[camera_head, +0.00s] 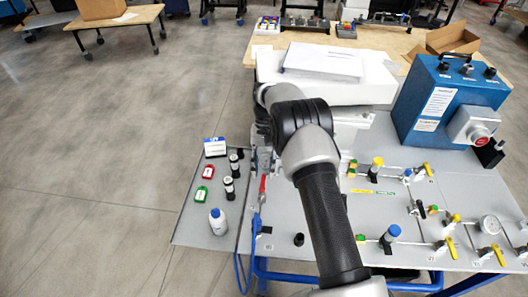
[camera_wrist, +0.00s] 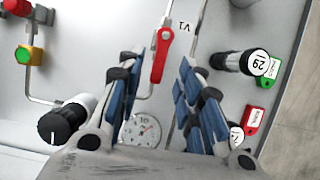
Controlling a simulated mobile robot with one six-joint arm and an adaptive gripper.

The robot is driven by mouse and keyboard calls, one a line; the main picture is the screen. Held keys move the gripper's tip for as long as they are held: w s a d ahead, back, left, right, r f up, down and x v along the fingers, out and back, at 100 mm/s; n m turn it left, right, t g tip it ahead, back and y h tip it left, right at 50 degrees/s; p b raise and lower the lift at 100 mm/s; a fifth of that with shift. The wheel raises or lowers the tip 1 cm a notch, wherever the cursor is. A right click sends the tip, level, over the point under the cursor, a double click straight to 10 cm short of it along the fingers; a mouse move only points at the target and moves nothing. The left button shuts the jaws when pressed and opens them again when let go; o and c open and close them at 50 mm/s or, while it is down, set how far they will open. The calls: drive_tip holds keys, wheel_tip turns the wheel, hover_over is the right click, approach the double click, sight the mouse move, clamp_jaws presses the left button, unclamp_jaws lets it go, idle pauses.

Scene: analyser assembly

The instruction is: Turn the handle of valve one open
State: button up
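The red handle of valve one (camera_wrist: 161,56) lies on the grey panel beside a printed "V1" label (camera_wrist: 185,26) in the wrist view. A thin metal pipe runs from it. A red handle (camera_head: 263,190) also shows on the panel left of my arm in the head view. My gripper (camera_wrist: 160,64) is open, its blue-padded fingers apart on either side of the handle in the picture. No contact between fingers and handle is visible, and the height gap cannot be told.
A pressure gauge (camera_wrist: 140,130) shows between the fingers, with a black knob (camera_wrist: 65,122) to the left. A black-and-white vial (camera_wrist: 240,62) and a red tag (camera_wrist: 252,117) lie right. A white bottle (camera_head: 218,222) and blue box (camera_head: 450,100) stand on the bench.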

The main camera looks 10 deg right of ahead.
drive_tip(key=v, duration=0.9)
drive_tip(key=shift+r, duration=0.2)
